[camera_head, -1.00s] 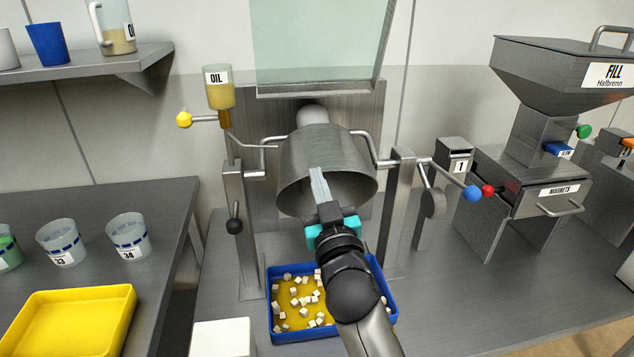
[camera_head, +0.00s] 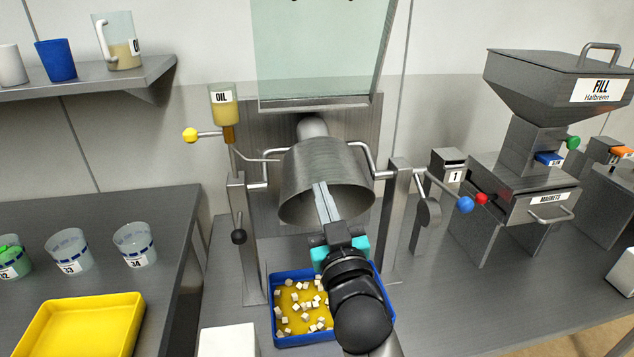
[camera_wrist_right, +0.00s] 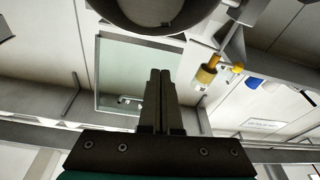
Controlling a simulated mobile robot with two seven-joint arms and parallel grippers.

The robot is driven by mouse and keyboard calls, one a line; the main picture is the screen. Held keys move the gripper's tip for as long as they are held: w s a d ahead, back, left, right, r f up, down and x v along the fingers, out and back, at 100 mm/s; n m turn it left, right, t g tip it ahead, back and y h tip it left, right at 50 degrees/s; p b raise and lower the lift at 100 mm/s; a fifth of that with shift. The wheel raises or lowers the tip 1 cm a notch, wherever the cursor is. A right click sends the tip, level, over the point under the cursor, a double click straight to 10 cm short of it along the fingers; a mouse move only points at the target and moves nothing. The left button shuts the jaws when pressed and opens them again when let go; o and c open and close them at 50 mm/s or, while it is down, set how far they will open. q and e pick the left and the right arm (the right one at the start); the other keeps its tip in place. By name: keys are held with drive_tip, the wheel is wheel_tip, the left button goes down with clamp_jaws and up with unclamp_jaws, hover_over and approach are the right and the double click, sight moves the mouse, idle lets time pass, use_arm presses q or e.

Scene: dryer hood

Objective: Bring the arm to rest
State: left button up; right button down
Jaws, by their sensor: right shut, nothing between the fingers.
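My right gripper (camera_head: 326,203) is shut and empty. In the head view its fingers overlap the mouth of the tilted steel drum (camera_head: 318,165), and I cannot tell how far inside or in front they are. In the right wrist view the fingers (camera_wrist_right: 162,92) lie together, pointing up the picture, with the drum's dark round mouth (camera_wrist_right: 150,12) above them. The right arm comes up from the bottom of the head view, over the blue-rimmed tray (camera_head: 274,322) of white cubes. My left gripper is not in view.
The drum hangs between steel posts, with a yellow-knobbed oil dispenser (camera_head: 223,105) at left and a blue-knobbed lever (camera_head: 464,205) at right. The glass hood (camera_head: 315,50) stands above. A FILL hopper (camera_head: 560,85) is on the right; a yellow tray (camera_head: 85,335) and cups are on the left.

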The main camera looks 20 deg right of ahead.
drive_tip(key=shift+v, duration=2.35)
drive_tip(key=s+f+g+y, duration=0.1)
drive_tip(key=s+f+g, duration=0.2)
drive_tip(key=f+g, duration=0.35)
drive_tip(key=s+f+g+y, duration=0.1)
drive_tip(key=s+f+g, duration=0.25)
drive_tip(key=f, duration=0.55)
drive_tip(key=s+a+f+n+g+y, duration=0.1)
drive_tip(key=s+a+f+g, duration=0.15)
drive_tip(key=s+f, duration=0.35)
drive_tip(key=s+a+f+n+g+y, duration=0.1)
drive_tip(key=s+f+g, duration=0.25)
drive_tip(key=s, duration=0.45)
wheel_tip(320, 180, down, 24)
drive_tip(key=s+g+b, duration=0.2)
drive_tip(key=s, duration=0.1)
drive_tip(key=s+d+f+g+b, duration=0.1)
drive_tip(key=s+d+f, duration=0.1)
drive_tip(key=s+f, duration=1.1)
drive_tip(key=shift+s+d+f+n, duration=0.3)
drive_tip(key=shift+s+n, duration=0.1)
drive_tip(key=shift+s, duration=0.25)
